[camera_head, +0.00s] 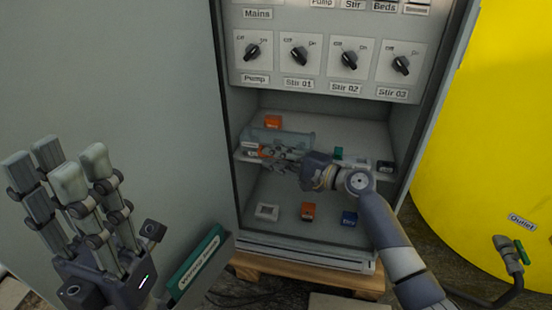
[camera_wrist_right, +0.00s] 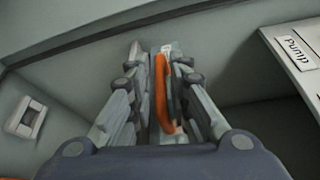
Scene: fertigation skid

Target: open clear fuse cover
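The clear fuse cover (camera_head: 292,139) is a see-through lid on the upper shelf of the open cabinet, left of the shelf's middle. My right gripper (camera_head: 280,168) is at its front, with its fingers overlapping the lower edge. In the right wrist view, an orange piece (camera_wrist_right: 163,92) shows between the fingers of this gripper (camera_wrist_right: 162,70). The fingers are partly apart, and whether they grip the cover cannot be made out. My left gripper (camera_head: 60,172) is open and empty at the lower left, fingers pointing up, away from the cover.
A switch panel (camera_head: 320,82) with rotary knobs hangs above the shelf. Orange (camera_head: 308,211) and blue (camera_head: 349,218) blocks and a white socket (camera_head: 266,212) sit below. The grey cabinet door (camera_head: 120,80) is at left. A yellow tank (camera_head: 490,120) stands at right.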

